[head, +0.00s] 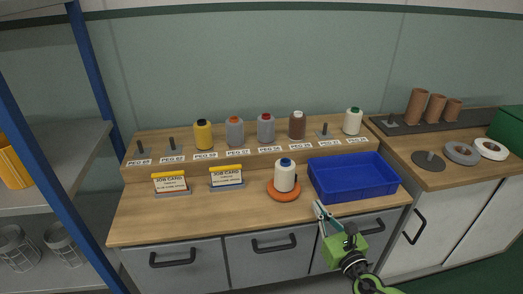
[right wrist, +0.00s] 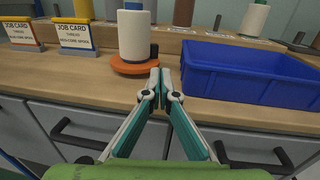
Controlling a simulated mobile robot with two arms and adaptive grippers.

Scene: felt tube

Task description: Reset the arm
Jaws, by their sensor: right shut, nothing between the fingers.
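My right gripper (head: 319,207) is shut and empty. It is in front of the bench's front edge, between the orange disc and the blue bin in the head view. In the right wrist view its fingertips (right wrist: 160,76) meet, just short of the orange disc. My left gripper is not in view.
A white spool (head: 285,176) stands on an orange disc (head: 283,191) on the wooden bench (head: 150,222). A blue bin (head: 352,179) is to its right. Two job cards (head: 226,176) stand left. Several spools on labelled pegs line the back shelf. Drawers with handles (head: 273,246) face forward.

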